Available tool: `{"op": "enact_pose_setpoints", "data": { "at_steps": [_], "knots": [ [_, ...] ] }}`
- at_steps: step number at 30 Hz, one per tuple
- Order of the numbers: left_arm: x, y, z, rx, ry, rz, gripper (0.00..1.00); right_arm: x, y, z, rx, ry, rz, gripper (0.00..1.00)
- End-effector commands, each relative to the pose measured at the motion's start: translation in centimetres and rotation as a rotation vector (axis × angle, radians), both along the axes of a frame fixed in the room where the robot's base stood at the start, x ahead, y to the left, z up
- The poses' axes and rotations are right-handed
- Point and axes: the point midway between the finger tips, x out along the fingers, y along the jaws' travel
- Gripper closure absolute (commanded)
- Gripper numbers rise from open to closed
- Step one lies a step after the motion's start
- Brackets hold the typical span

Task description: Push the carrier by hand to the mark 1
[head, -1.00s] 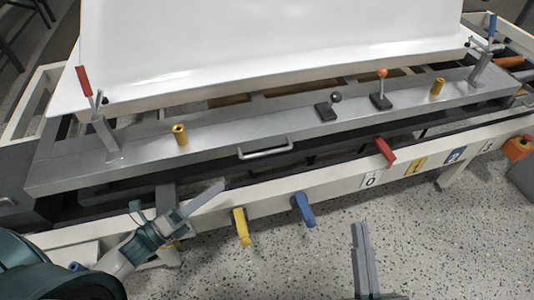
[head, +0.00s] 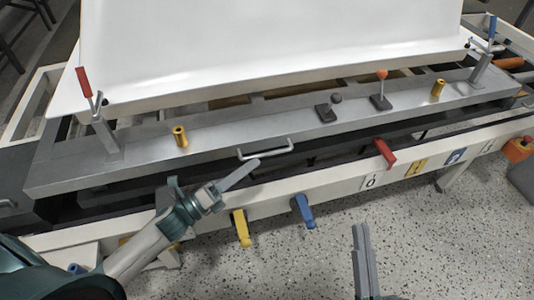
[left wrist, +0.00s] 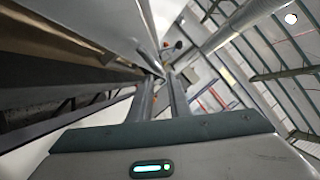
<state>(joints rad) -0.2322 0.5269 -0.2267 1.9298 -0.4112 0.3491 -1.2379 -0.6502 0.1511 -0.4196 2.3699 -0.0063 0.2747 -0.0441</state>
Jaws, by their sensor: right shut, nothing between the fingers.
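The carrier (head: 225,139) is a long grey steel frame bearing a white tub shell (head: 270,45). A bar handle (head: 266,151) sits on its front side. A red pointer (head: 385,153) hangs at its front edge, its lower end between the 0 plate (head: 370,182) and the yellow mark 1 plate (head: 416,167) in the picture. My left gripper (head: 248,168) is just below the handle's left part; contact cannot be told. Its two fingers show apart and empty in the left wrist view (left wrist: 162,88). My right gripper (head: 361,232) is shut and empty, over the floor.
The white front rail (head: 330,191) carries further plates, one blue (head: 455,156). A yellow lever (head: 241,228) and a blue lever (head: 303,210) hang below it. Red-handled (head: 84,82) and blue-handled (head: 491,27) clamps stand at the carrier's ends. Speckled floor in front is open.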

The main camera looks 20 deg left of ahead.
Motion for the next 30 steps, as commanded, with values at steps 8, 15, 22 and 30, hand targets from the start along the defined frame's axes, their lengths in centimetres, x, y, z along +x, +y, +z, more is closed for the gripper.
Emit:
{"op": "enact_pose_setpoints", "data": {
  "at_steps": [8, 15, 22, 30],
  "knots": [
    [3.4, -2.5, 1.0, -0.001, -0.002, -0.001, 0.83, -0.3, 0.1, 0.3, 0.009, -0.019, 0.002, 1.0],
    [4.8, -3.5, 1.3, 0.0, 0.0, 0.0, 0.83, -0.4, 0.1, 0.4, 0.01, -0.026, 0.002, 1.0],
    [5.0, -3.7, 1.3, 0.0, 0.001, 0.0, 0.83, -0.4, 0.0, 0.4, 0.01, -0.028, 0.002, 1.0],
    [5.0, -3.7, 1.3, 0.0, 0.0, 0.0, 1.0, -0.4, 0.0, 0.4, 0.01, -0.027, 0.001, 1.0]
  ]
}}
